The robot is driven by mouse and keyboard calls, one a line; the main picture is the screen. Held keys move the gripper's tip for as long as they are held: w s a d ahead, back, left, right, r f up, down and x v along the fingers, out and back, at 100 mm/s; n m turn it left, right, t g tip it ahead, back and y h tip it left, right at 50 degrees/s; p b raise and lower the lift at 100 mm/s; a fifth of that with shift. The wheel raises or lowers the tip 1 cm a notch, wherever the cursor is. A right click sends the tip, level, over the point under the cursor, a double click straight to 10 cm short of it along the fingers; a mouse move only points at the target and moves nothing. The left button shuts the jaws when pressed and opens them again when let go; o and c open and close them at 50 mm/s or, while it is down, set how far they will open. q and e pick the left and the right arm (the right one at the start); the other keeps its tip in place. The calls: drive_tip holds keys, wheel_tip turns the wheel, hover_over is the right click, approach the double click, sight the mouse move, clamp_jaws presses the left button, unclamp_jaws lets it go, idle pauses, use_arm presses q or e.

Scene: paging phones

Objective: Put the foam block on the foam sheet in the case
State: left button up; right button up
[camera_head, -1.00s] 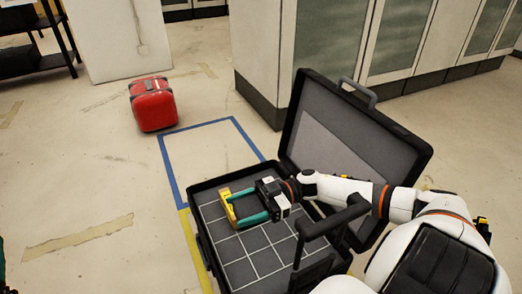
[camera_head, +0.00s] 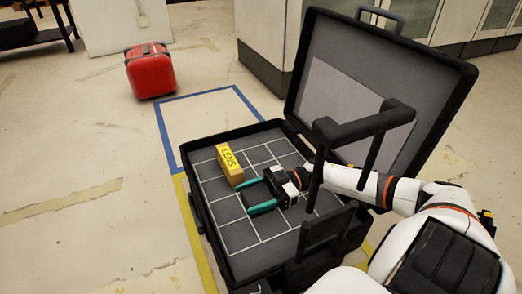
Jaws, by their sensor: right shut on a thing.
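The case (camera_head: 197,212) stands open on the floor, its lid raised at the back right. A dark grey foam sheet (camera_head: 232,232) with pale grid lines lies in it. A yellow block marked LENS (camera_head: 229,163) lies on the sheet toward the left. My right gripper (camera_head: 247,198) reaches in from the right, low over the sheet. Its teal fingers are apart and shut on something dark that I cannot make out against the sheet. The upper fingertip is close to the yellow block's near end. I cannot tell which thing is the foam block. My left gripper is out of view.
A black handle frame (camera_head: 325,131) rises at the near right, by my right forearm. The lid (camera_head: 440,92) stands behind it. A red case (camera_head: 150,76) stands on the floor at the back left. The blue-taped floor area (camera_head: 208,115) is empty.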

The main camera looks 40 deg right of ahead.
wheel_tip(320, 180, down, 10)
drive_tip(key=b, duration=0.8)
drive_tip(key=shift+r, duration=0.1)
drive_tip(key=o, duration=1)
drive_tip(key=shift+c, duration=0.2)
